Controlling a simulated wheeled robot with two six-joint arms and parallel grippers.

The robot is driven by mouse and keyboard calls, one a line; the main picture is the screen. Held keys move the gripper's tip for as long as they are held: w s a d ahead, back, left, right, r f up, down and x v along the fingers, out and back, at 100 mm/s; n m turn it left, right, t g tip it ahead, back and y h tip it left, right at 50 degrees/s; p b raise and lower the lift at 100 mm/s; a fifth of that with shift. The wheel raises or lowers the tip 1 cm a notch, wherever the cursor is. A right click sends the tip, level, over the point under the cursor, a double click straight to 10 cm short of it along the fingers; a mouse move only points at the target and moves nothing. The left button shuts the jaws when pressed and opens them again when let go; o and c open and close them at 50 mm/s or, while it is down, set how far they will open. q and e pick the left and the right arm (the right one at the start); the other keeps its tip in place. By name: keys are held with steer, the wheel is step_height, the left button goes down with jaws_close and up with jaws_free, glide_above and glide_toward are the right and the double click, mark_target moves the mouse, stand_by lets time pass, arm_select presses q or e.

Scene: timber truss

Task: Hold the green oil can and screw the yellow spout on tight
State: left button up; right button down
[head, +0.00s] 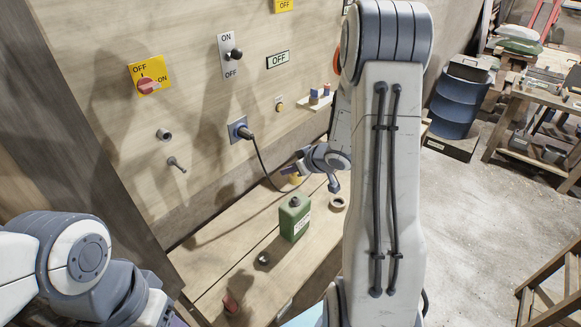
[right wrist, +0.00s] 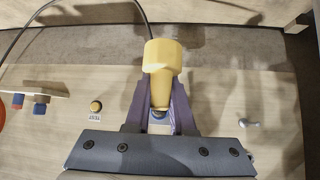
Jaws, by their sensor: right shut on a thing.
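The green oil can (head: 294,218) stands upright on the wooden bench in the head view, with a dark round top and a pale label on its side. My right gripper (head: 299,175) is above and behind the can, apart from it. It is shut on the yellow spout (right wrist: 162,62), which shows clearly between the purple fingers in the right wrist view.
A ring-shaped part (head: 338,203) lies right of the can and a small dark round part (head: 263,259) in front of it. A reddish object (head: 231,304) is near the front. A plug (head: 243,132) with a hanging cable is on the wall panel behind the bench.

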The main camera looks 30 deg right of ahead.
steer(key=b, duration=0.4)
glide_above(291, 199)
steer(key=shift+w+f, duration=0.15)
steer(key=shift+f, duration=1.35)
steer(key=shift+w+f, duration=0.1)
steer(key=shift+f, duration=1.4)
steer(key=shift+p, duration=0.35)
steer(key=shift+f, duration=0.15)
steer(key=shift+f+b, duration=0.95)
steer(key=shift+f, duration=0.05)
steer(key=c, duration=0.7)
jaws_free()
steer(key=shift+d+r, duration=0.1)
